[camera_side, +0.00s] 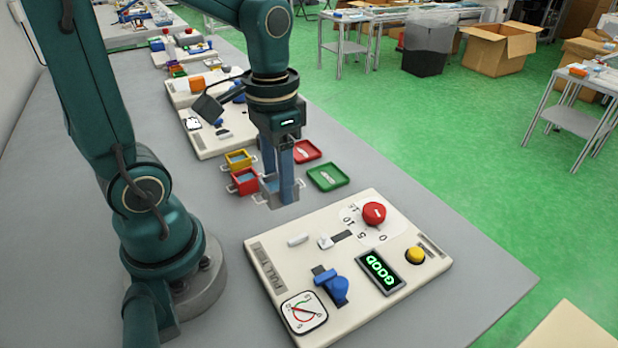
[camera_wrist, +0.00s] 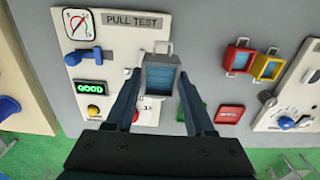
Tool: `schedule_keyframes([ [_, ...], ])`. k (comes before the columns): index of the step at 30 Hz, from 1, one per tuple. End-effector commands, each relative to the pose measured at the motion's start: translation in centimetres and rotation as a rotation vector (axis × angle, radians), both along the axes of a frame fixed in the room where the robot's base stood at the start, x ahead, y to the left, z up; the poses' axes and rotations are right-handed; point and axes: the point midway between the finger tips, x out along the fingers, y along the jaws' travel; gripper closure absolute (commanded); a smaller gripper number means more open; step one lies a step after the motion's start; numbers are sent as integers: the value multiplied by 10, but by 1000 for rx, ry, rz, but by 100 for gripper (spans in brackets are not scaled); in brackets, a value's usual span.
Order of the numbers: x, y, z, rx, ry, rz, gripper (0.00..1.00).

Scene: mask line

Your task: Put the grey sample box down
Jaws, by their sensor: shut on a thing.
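The grey sample box (camera_side: 272,196) is small and open-topped, with side handles and something blue inside. My gripper (camera_side: 280,187) points down with its two fingers shut on the box. In the wrist view the grey box (camera_wrist: 161,62) sits between the fingertips of my gripper (camera_wrist: 160,78). It looks larger there than the other boxes and overlaps the pull-test panel's edge, so it seems held above the table. The exact gap below it is hard to tell.
A red box (camera_side: 244,181) and a yellow box (camera_side: 238,160) stand beside it. A green tray (camera_side: 328,177) and a red tray (camera_side: 306,151) lie to the right. The pull-test panel (camera_side: 362,318) is in front, its display reading GOOD. Grey table (camera_side: 420,205) is bare right of the trays.

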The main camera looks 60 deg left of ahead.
Motion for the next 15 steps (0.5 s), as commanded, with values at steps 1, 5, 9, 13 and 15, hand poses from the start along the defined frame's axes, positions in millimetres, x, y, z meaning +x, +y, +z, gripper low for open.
schedule_keyframes([
  [1,-1,9,6,1,-5,12,100],
  [5,-5,27,16,1,-4,9,100],
  [9,-8,41,25,1,-2,6,100],
  [13,-10,49,30,1,-2,2,100],
  [15,-12,52,32,0,-1,-10,100],
])
